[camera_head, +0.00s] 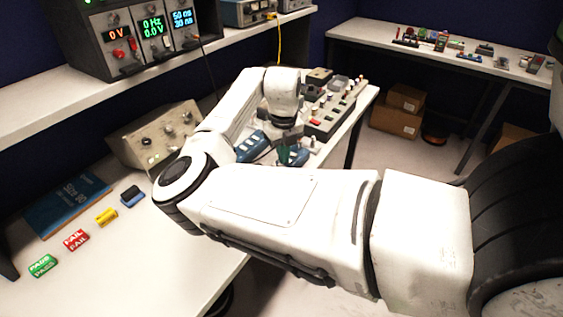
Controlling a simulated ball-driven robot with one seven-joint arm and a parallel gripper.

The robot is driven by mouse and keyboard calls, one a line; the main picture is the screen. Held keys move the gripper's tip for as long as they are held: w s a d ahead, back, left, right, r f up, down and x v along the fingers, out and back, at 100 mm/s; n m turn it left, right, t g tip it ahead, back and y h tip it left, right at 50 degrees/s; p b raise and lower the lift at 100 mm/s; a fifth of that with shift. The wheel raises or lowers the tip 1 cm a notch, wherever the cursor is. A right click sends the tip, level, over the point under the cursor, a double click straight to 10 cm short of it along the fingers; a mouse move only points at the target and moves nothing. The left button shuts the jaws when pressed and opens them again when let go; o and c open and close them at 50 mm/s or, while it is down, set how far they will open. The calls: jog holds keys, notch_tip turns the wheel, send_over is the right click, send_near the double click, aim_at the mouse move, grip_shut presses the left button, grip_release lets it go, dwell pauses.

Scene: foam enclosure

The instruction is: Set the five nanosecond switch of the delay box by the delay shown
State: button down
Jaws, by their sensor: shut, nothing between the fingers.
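A blue box with pale switches (251,146), which looks like the delay box, sits on the bench beside my gripper. Another blue piece (299,154) shows just right of the gripper, and I cannot tell if both are one box. My gripper (285,150) points down between them, shut and empty, with its tips partly hidden behind my forearm. I cannot tell whether it touches a switch. Single switch positions are too small to read.
A beige knob box (160,138) stands left of my arm. A long grey panel with knobs (333,108) lies behind the gripper. A blue book (68,204), a green PASS block (43,265), a red FAIL block (76,240) and a yellow block (107,217) lie at front left.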

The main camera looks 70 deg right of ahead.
aim_at(284, 166)
jog(key=shift+r+p, duration=1.75)
jog(key=shift+r, duration=0.85)
